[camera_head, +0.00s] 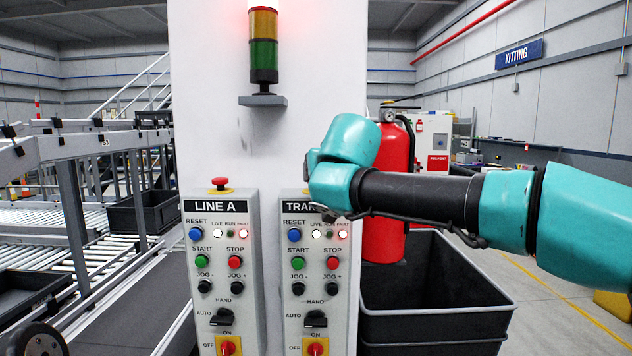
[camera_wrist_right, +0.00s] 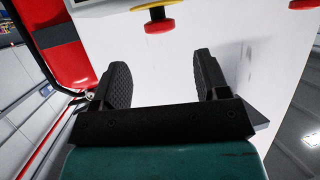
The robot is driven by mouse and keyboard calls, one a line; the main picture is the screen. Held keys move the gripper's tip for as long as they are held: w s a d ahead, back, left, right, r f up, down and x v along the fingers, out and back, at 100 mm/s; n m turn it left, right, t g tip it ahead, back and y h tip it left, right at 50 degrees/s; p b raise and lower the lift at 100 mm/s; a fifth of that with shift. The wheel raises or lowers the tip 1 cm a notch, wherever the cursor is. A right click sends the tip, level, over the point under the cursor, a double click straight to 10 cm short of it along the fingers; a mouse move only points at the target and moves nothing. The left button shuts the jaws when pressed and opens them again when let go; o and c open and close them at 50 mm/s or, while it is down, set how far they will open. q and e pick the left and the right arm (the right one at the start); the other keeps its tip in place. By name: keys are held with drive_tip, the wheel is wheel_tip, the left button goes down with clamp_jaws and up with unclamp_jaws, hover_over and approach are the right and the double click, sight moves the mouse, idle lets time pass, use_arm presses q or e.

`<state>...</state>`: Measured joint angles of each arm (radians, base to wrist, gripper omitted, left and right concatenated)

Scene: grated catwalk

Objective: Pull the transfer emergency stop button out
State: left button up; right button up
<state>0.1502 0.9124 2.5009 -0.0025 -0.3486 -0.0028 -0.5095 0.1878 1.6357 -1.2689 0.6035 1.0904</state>
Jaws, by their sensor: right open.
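The transfer panel (camera_head: 316,270) is the right one of two grey control boxes on a white column. Its label shows only in part behind my right wrist, and its emergency stop is hidden in the head view. In the right wrist view the transfer emergency stop button (camera_wrist_right: 160,26), a red mushroom head with a yellow collar, is at the top centre. My right gripper (camera_wrist_right: 162,78) is open and empty. Its two black fingers point toward the button and stand apart from it. No left gripper shows.
The Line A panel (camera_head: 222,275) with its red stop button (camera_head: 219,183) is to the left. A stack light (camera_head: 264,45) is above on the column. A red fire extinguisher (camera_head: 384,235) and a black bin (camera_head: 430,322) are at the right. A conveyor frame (camera_head: 80,150) is left.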

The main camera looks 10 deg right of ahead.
drive_tip(key=x, duration=0.9)
